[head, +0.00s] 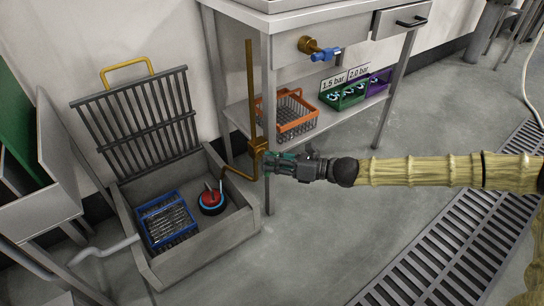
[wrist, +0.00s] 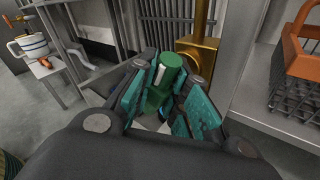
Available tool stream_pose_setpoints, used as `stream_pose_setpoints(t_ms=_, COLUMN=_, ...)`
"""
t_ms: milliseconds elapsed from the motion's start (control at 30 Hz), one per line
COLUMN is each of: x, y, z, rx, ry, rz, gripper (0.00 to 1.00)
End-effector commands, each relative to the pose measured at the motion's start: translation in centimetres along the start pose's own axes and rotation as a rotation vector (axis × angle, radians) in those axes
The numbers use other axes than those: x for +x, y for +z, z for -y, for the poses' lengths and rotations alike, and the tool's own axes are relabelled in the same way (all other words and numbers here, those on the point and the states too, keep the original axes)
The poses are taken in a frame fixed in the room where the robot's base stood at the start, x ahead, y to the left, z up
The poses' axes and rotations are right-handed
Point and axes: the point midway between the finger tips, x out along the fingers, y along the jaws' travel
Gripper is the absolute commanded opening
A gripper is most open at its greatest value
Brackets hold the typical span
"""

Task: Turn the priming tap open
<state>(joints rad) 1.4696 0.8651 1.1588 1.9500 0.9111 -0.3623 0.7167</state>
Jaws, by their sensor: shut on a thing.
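A brass tap body (head: 257,147) sits on a vertical brass pipe (head: 250,80) beside the table leg. Its spout bends down left over the grey basin. In the wrist view the square brass body (wrist: 196,62) stands just beyond my fingers. My gripper (head: 277,160) reaches in from the right, with its teal fingers (wrist: 160,100) shut around a green cylindrical handle (wrist: 169,66). The handle's end shows above the fingers; its lower part is hidden. In the head view the fingers hide most of the handle. I see no water at the spout.
The grey basin (head: 215,238) holds a blue wire basket (head: 166,218) and a red-and-blue round object (head: 212,199). A second tap with a blue handle (head: 326,54) is under the table.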

Motion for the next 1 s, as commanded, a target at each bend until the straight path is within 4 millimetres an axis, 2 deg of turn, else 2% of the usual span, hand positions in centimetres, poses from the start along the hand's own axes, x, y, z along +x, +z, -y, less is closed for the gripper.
stream_pose_setpoints(t_ms=33, x=-0.04, y=0.59, z=-0.24, rx=-0.019, ry=-0.007, rz=-0.015, gripper=0.00)
stream_pose_setpoints(t_ms=600, x=0.10, y=0.13, z=-0.30, rx=-0.247, ry=-0.089, rz=-0.177, gripper=0.00)
stream_pose_setpoints(t_ms=1000, x=0.15, y=-0.08, z=-0.24, rx=-0.298, ry=-0.107, rz=-0.213, gripper=0.00)
